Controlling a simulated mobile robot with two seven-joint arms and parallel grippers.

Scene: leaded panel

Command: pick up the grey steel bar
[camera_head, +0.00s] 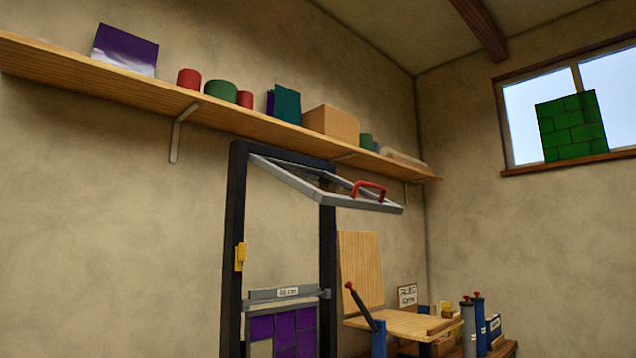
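A grey steel bar (262,295) with a small white label lies across the lower part of a dark upright frame (236,220), in the lower middle of the head view. It sits just above a leaded panel (285,328) of purple and pale panes, whose lower part is cut off by the picture's edge. A grey hinged frame (300,182) with a red handle (369,188) is tilted up and out at the top of the dark frame. Neither of my grippers is in view.
A yellow piece (240,257) is on the dark frame's left post. A wooden bench (405,324) with a red-knobbed lever (360,306) and grey-blue cylinders (468,325) stands to the right. A long wall shelf (130,88) runs above. The wall at left is bare.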

